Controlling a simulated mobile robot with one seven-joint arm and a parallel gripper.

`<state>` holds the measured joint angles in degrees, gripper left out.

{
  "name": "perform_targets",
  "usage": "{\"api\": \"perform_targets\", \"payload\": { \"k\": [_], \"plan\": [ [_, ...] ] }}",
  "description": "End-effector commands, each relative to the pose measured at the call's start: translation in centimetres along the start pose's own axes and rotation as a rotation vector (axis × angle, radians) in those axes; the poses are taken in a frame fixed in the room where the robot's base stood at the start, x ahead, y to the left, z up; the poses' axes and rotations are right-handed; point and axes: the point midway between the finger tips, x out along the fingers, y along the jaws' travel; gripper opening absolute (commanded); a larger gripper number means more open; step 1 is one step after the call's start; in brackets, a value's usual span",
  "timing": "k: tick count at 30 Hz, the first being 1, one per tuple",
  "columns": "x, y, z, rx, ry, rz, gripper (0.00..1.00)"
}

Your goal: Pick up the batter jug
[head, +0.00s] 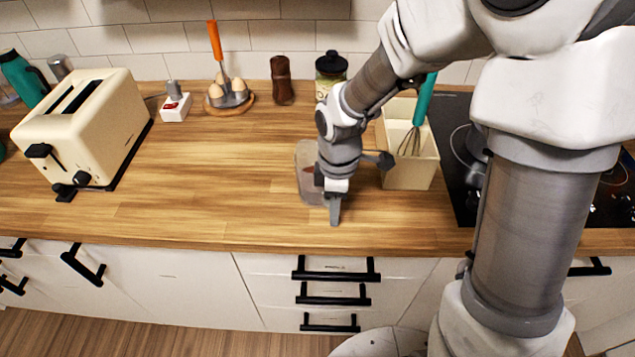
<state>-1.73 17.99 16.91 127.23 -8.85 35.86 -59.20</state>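A clear, see-through jug (307,178) with something reddish low inside stands on the wooden counter near the middle; it looks like the batter jug. My wrist and gripper hide its right side. My gripper (335,216) points down at the jug's front right, its tip low, close to the counter. I see the fingers nearly in line with one another, so their gap does not show. I cannot tell whether they touch the jug.
A cream bin (410,172) with a teal-handled whisk (418,115) stands right of my gripper, before the black cooktop (462,175). A dark-lidded jar (330,75), a brown shaker (282,82) and an egg holder (229,98) stand behind. A toaster (85,125) is left; the counter between is clear.

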Motion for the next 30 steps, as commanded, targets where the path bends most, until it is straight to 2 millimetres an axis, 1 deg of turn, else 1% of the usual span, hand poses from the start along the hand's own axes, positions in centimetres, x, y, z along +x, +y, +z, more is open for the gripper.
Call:
{"api": "perform_targets", "payload": {
  "k": [5,11,30],
  "plan": [
    [-0.02,0.01,-0.01,0.0,0.0,0.001,0.35],
    [-0.05,0.01,-0.01,0.0,0.0,0.001,0.0],
    [-0.07,0.03,-0.02,-0.001,0.0,0.001,0.0]
  ]
}}
